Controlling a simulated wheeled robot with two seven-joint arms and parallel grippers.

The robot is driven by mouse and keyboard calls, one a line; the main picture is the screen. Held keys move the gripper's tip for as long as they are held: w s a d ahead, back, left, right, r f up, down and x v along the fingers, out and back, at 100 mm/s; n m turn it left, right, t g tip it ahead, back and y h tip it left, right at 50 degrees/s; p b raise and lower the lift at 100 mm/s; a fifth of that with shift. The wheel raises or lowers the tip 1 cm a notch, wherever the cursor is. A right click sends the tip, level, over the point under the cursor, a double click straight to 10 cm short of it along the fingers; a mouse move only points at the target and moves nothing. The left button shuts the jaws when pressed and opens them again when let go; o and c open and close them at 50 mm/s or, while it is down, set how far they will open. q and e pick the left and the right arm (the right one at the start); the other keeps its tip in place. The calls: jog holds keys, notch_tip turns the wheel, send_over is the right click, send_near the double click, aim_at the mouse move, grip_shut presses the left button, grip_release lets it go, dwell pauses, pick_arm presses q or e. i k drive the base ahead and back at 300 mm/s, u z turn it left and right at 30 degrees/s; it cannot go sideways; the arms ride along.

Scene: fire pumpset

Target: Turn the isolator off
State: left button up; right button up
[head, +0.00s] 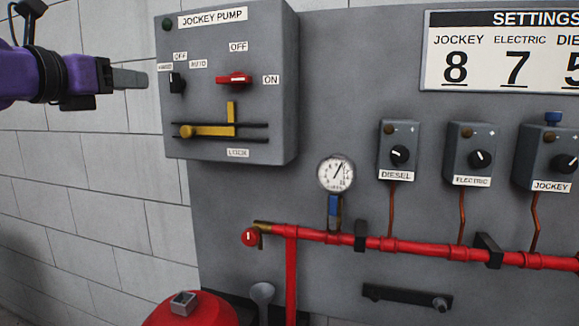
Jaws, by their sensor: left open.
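The grey jockey pump box (226,110) is on the panel at upper left. Its red isolator switch (234,79) has a handle lying level, in line with the ON label (271,79); the OFF label (238,47) is above it. A yellow L-shaped slide (208,130) sits in a slot below the switch, with its upright arm under the switch. My left gripper (140,78) is open and empty, left of the box and apart from it, at about the switch's height. My right gripper is out of view.
A small black selector (177,83) is left of the isolator. A gauge (336,173), red pipe (407,245) and three small boxes, including the diesel box (398,150), are to the right. A settings board (505,50) hangs at upper right. A red rounded object (195,312) is below.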

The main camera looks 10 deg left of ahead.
aim_at(238, 81)
jog(key=k, duration=1)
